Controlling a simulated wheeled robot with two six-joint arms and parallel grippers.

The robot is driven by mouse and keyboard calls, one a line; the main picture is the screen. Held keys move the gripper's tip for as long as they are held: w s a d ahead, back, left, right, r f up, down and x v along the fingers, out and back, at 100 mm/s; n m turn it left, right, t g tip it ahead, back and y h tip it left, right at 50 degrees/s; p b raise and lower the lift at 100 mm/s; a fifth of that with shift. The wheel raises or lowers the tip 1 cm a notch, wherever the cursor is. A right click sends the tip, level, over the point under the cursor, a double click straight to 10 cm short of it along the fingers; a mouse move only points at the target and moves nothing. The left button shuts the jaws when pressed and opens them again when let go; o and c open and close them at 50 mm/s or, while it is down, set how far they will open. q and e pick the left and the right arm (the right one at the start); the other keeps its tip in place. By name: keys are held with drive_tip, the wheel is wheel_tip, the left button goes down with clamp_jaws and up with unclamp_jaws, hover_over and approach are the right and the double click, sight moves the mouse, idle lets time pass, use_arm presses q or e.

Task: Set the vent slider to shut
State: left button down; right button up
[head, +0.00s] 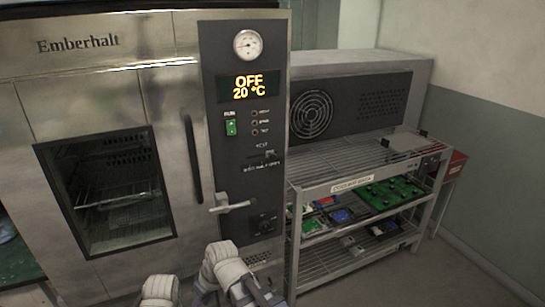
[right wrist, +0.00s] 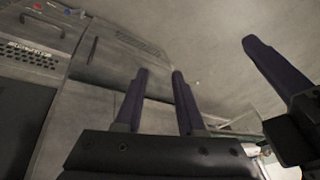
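The vent slider (head: 268,154) is a small dark piece in a slot on the oven's black control panel (head: 240,180), above a small white label. Its knob appears right of the slot's middle, but the markings are too small to read. My right gripper (right wrist: 158,72) shows two dark purple fingers with an empty gap between them in the right wrist view. In the head view, only my white right wrist shows below the panel, apart from the slider. A white part of my left arm shows at the bottom edge. A separate purple finger at the wrist view's right may be my left gripper's.
The panel also has a gauge (head: 248,44), a display (head: 248,87) reading OFF 20 °C, a green run switch (head: 231,127), a protruding lever handle (head: 230,204) and a dark knob (head: 265,222). A wire rack (head: 350,165) with circuit boards stands at the right.

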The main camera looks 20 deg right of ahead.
drive_tip(key=shift+o, duration=1.4)
drive_tip(key=w+d+r+t+y, duration=0.3)
drive_tip(key=w+r, duration=0.3)
drive_tip(key=w, duration=0.5)
drive_tip(key=shift+w+d+r+t, duration=0.2)
drive_tip(key=shift+d+r+t, duration=0.15)
drive_tip(key=shift+t, duration=0.45)
drive_tip(key=shift+o, duration=0.5)
drive_tip(key=w+d+r+t, duration=0.2)
drive_tip(key=d, duration=0.1)
drive_tip(key=w+d+r+t, duration=0.1)
drive_tip(key=w+d+r, duration=0.2)
drive_tip(key=w+d+r+m+t+p, duration=0.1)
drive_tip(key=w+d+r+t, duration=0.1)
drive_tip(key=w+d, duration=0.1)
drive_tip(key=shift+w+d+r+t, duration=0.15)
drive_tip(key=shift+d+r+t, duration=0.2)
drive_tip(key=shift+d, duration=0.1)
drive_tip(key=m+t+h, duration=0.5)
drive_tip(key=t+h, duration=0.1)
drive_tip(key=h, duration=0.1)
approach(273, 158)
drive_tip(key=w, duration=0.3)
drive_tip(key=shift+w+d+r+p, duration=0.1)
drive_tip(key=shift+w+d+p, duration=0.1)
drive_tip(key=shift+w, duration=1.75)
drive_tip(key=shift+w+d+r+p, duration=0.1)
drive_tip(key=shift+w+p, duration=0.05)
drive_tip(key=shift+w, duration=1.8)
clamp_jaws()
